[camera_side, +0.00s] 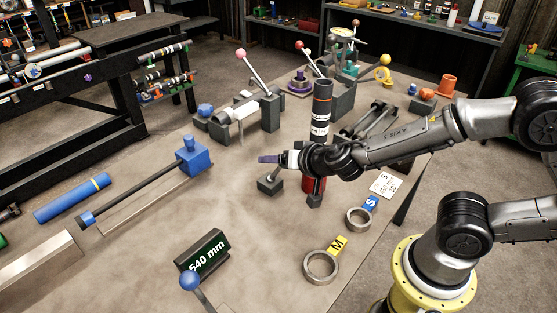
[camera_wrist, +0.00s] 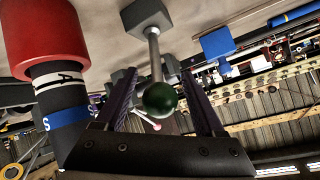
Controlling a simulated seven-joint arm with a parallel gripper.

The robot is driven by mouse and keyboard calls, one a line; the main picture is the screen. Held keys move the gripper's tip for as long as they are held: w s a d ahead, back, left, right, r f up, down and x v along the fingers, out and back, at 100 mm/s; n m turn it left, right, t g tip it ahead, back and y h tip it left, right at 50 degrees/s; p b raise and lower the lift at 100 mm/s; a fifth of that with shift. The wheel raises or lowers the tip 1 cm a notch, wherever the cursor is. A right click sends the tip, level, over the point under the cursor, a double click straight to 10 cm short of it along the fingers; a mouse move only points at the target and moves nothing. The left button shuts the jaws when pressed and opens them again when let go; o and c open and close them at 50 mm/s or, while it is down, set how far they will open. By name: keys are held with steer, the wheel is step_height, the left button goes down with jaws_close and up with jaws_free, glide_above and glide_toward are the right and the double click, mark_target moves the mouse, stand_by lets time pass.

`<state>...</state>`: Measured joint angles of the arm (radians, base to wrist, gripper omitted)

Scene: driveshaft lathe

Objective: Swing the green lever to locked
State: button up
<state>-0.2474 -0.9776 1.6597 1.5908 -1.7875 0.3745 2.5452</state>
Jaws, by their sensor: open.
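The green lever shows in the wrist view as a dark green ball knob (camera_wrist: 161,99) on a grey rod, rising from a dark block (camera_wrist: 146,15). The knob sits between the two purple fingers of my gripper (camera_wrist: 160,85), which is open, with a gap visible on the right side of the knob. In the side view my gripper (camera_side: 270,158) is above the lever's dark base block (camera_side: 269,185). The rod there leans up toward the fingers, and the green knob is hidden behind my gripper.
A tall black and red cylinder (camera_side: 321,107) stands close to my wrist; its red end (camera_wrist: 45,40) shows in the wrist view. A blue-headed shaft fixture (camera_side: 193,157) is to the left. Red-knobbed levers (camera_side: 241,54) stand behind. A "540 mm" sign (camera_side: 203,254) is in front.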

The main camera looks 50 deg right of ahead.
steer(key=v, duration=1.3)
steer(key=shift+s+r, duration=0.2)
steer(key=shift+s, duration=0.15)
